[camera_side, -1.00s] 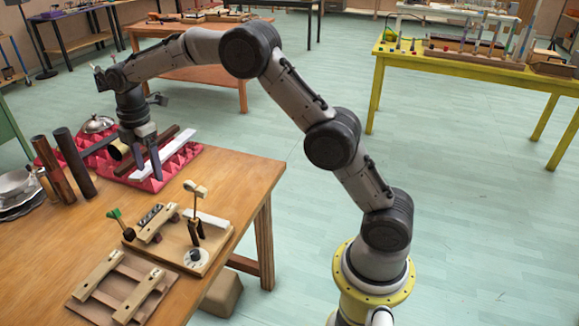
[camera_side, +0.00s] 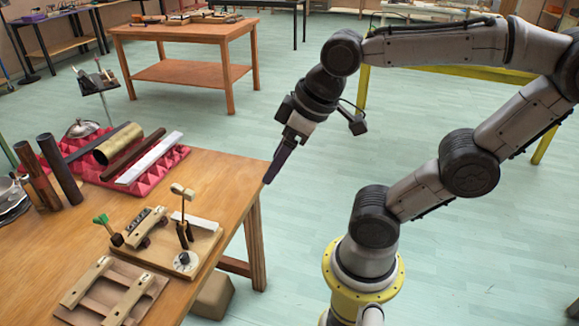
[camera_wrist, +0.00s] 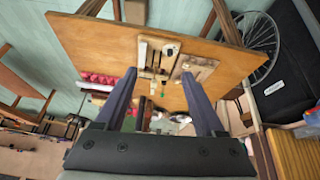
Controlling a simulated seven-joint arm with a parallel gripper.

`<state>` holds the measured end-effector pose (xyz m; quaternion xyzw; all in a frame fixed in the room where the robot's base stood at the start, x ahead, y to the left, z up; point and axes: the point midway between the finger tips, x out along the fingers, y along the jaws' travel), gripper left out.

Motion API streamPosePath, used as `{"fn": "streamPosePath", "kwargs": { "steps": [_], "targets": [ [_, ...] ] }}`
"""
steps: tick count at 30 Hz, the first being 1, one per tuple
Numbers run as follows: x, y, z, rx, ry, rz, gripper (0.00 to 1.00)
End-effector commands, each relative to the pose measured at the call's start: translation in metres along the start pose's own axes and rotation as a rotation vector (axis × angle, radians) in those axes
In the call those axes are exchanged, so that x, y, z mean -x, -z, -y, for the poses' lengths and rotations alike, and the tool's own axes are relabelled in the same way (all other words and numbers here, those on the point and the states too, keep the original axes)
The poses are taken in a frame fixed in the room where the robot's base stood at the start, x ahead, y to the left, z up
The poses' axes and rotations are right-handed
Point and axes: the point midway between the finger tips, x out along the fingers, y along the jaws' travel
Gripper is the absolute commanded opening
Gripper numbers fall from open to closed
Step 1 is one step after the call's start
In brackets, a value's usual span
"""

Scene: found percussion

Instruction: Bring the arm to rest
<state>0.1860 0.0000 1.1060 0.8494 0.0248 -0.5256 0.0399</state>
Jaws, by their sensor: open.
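My gripper (camera_side: 279,164) hangs tilted just off the right edge of the wooden workbench (camera_side: 60,255) in the side view, apart from everything on it. In the wrist view my gripper (camera_wrist: 162,98) shows its two dark fingers spread wide, with nothing held between them. The workbench (camera_wrist: 95,45) lies beyond the fingers there, seen from an angle.
A pink foam tray (camera_side: 174,161) holds bars and tubes, beside upright dark tubes (camera_side: 60,168). A wooden striker stand (camera_side: 205,240) and a slatted frame (camera_side: 75,310) lie on the near bench. Clear floor (camera_side: 310,215) separates the bench from my base.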

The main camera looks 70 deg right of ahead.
Motion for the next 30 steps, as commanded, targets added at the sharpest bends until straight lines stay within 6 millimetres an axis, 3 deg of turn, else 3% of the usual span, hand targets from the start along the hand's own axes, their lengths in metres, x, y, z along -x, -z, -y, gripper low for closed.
{"fn": "streamPosePath", "kwargs": {
  "steps": [3,6,30],
  "targets": [
    [-0.002,-0.019,0.002,-0.067,-0.002,-0.023,0.71],
    [-0.003,-0.026,0.002,-0.092,-0.002,-0.03,0.71],
    [-0.003,-0.026,0.002,-0.094,-0.002,-0.029,0.71]
  ]
}}
